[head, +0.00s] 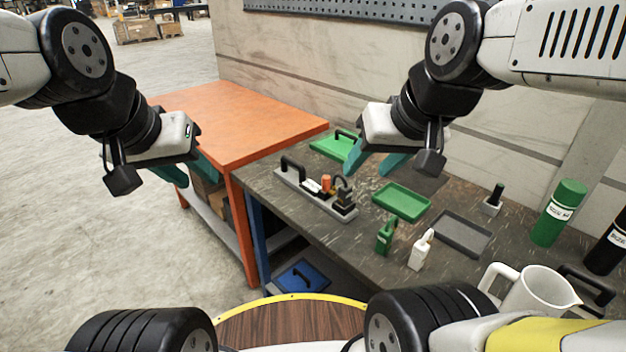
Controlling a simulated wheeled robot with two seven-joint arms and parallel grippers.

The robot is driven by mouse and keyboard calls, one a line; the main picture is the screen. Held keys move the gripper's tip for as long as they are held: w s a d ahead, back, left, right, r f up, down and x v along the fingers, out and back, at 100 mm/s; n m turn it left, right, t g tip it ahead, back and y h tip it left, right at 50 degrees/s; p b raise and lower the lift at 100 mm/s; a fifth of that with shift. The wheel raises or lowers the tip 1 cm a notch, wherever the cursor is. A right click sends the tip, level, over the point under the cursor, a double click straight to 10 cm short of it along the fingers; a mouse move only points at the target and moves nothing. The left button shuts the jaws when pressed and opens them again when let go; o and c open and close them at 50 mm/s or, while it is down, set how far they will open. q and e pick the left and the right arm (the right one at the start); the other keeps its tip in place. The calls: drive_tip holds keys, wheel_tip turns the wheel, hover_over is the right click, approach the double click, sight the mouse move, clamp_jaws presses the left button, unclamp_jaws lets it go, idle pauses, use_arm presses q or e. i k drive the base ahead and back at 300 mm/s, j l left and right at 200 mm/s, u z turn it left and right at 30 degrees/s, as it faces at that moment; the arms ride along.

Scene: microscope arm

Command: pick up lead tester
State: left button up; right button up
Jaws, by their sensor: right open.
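I cannot tell for sure which object is the lead tester. A grey base (318,203) with a black handle stands on the dark table and carries small orange, white and black parts. A green hand-held device (385,236) and a white one (421,250) stand upright nearer the front. My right gripper (373,166) is open and empty, with teal fingers above the table, behind and right of the grey base. My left gripper (192,174) is open and empty, beside the orange table and away from these objects.
The dark table (290,212) holds green trays (402,201), a grey tray (462,234), a green bottle (559,212), a black bottle (608,245) and a white jug (538,294). The orange table top (235,120) is bare. A blue case (302,277) sits low down.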

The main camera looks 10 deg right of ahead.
sight(308, 189)
drive_tip(key=z, duration=0.55)
drive_tip(key=i+j+z, duration=0.15)
drive_tip(key=j+z, duration=1.05)
drive_tip(key=j, duration=1.25)
